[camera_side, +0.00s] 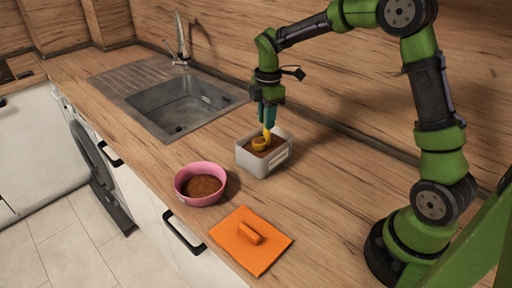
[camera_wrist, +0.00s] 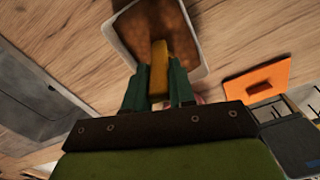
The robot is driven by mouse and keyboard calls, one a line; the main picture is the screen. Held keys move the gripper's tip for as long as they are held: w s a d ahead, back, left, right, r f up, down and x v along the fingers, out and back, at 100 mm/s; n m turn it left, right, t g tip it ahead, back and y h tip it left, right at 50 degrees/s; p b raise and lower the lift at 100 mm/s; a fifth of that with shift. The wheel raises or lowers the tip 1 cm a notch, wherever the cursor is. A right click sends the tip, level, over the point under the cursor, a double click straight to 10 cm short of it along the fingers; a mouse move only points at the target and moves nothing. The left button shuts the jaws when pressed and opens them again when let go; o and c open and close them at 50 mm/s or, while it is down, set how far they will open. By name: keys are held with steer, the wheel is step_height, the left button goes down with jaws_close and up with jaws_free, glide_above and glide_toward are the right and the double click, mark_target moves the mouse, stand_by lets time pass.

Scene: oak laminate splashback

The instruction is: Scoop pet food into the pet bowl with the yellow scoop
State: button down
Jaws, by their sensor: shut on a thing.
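The yellow scoop (camera_side: 260,143) is in my gripper (camera_side: 266,119), which is shut on its handle. The scoop's cup is down in the grey-white food container (camera_side: 282,156), at the surface of the brown pet food (camera_side: 271,149). In the wrist view the yellow handle (camera_wrist: 159,68) stands between the teal fingers of my gripper (camera_wrist: 159,85), over the container (camera_wrist: 118,40) and its food (camera_wrist: 150,22). The pink pet bowl (camera_side: 203,170) stands to the left and nearer the counter's front, with brown food (camera_side: 202,187) in it. How much the scoop holds is unclear.
An orange lid (camera_side: 250,240) with a handle lies flat near the front edge, right of the bowl; it also shows in the wrist view (camera_wrist: 258,82). A sink (camera_side: 180,102) with a tap is behind left. Counter right of the container is clear.

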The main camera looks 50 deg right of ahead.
steer(key=shift+d+r, duration=0.25)
steer(key=shift+r, duration=1.1)
steer(key=shift+d+r, duration=0.2)
steer(key=shift+r, duration=1.1)
steer(key=shift+s, duration=0.1)
steer(key=w+a+t+h, duration=0.1)
steer(key=w+a, duration=0.2)
steer(key=a, duration=0.4)
steer(key=w+a+h, duration=0.1)
steer(key=w+a, duration=0.2)
steer(key=a, duration=0.5)
steer(key=shift+w+a+r+t+h, duration=0.15)
steer(key=shift+w+a+t+h, duration=0.05)
steer(key=shift+w+t+h, duration=0.2)
steer(key=shift+s+a, duration=0.1)
steer(key=shift+s+a+t+h, duration=0.25)
steer(key=shift+a+t+h, duration=0.2)
steer(key=shift+h, duration=0.25)
